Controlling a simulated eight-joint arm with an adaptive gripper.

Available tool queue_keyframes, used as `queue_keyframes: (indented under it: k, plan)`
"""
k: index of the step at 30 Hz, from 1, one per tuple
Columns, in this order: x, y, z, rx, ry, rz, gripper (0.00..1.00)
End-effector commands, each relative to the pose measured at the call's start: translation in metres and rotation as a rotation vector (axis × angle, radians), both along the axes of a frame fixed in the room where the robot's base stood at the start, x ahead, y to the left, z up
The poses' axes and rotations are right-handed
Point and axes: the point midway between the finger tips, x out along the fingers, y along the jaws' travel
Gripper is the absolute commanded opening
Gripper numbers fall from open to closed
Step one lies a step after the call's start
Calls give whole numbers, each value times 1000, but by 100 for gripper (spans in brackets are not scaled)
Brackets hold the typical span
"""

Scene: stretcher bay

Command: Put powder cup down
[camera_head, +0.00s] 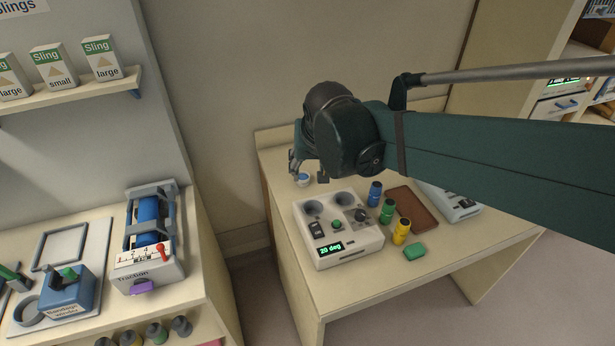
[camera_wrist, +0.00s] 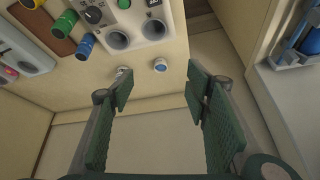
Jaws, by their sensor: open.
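A small white cup with blue inside, seemingly the powder cup (camera_head: 303,180), stands upright at the back left of the table. In the wrist view the cup (camera_wrist: 160,65) shows beyond my fingertips, between their lines and apart from both. My gripper (camera_head: 308,169) is open and empty above the table's back left; its fingers (camera_wrist: 160,87) are spread wide in the wrist view. A second small pale item (camera_wrist: 123,71) shows at the left fingertip, partly hidden by it; I cannot tell what it is.

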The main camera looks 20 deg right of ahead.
Motion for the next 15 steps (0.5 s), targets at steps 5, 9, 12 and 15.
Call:
queue_keyframes:
  k: [5,9,12,15]
  plan:
    - [-31,3,6,-7,-19,53,47]
    - [-54,6,8,-14,-35,95,47]
    - [-69,8,9,-20,-48,124,47]
    - [-85,10,9,-27,-60,152,47]
